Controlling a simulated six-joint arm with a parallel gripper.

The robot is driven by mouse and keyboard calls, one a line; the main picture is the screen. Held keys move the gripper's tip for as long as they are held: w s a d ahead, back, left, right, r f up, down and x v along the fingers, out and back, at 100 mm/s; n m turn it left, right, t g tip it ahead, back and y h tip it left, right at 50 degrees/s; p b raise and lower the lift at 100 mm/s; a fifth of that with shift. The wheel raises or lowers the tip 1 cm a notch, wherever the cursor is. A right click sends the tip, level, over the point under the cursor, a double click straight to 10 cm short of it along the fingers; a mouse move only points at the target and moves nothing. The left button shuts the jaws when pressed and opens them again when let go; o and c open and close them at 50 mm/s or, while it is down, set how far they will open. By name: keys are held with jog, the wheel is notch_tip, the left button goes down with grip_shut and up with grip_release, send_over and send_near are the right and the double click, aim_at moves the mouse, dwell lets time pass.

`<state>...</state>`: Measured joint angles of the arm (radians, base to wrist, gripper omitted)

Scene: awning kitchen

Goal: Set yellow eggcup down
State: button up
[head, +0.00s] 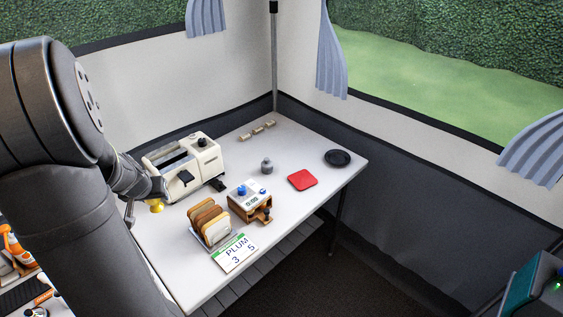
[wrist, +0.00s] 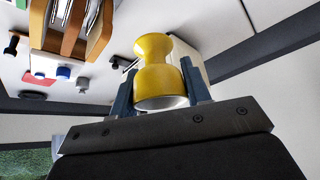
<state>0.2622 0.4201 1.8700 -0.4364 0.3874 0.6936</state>
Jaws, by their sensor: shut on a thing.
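The yellow eggcup (wrist: 158,68) is held between the two fingers of my gripper (wrist: 160,92) in the wrist view. The fingers are shut on its lower part, one on each side. In the head view the eggcup (head: 156,206) shows just below my wrist, near the left edge of the white table (head: 290,212), beside the toaster. My fingers are mostly hidden there by my own arm. I cannot tell whether the eggcup touches the table.
A cream toaster (head: 185,165) stands right behind the eggcup. A toast rack (head: 209,222), a wooden timer box (head: 249,200) and a PLUM card (head: 235,253) lie to the right. Further right are a grey weight (head: 266,166), a red mat (head: 302,180) and a black disc (head: 338,158).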

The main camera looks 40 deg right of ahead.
jog(key=w+d+m+g+h, duration=0.1)
jog(key=w+d, duration=0.1)
jog(key=d, duration=1.2)
jog(key=w+d+m, duration=0.2)
jog(key=d, duration=1.3)
jog(key=s+d, duration=0.4)
jog(key=d, duration=0.5)
jog(key=s+d+m, duration=0.1)
jog(key=s+d, duration=0.3)
jog(key=d, duration=0.5)
jog(key=s+d, duration=0.5)
jog(key=d, duration=0.4)
jog(key=shift+g+h, duration=0.3)
jog(key=w+f, duration=0.4)
jog(key=w+a+f, duration=0.1)
jog(key=w+f, duration=0.7)
jog(key=shift+a, duration=0.2)
jog(key=shift+f, duration=2)
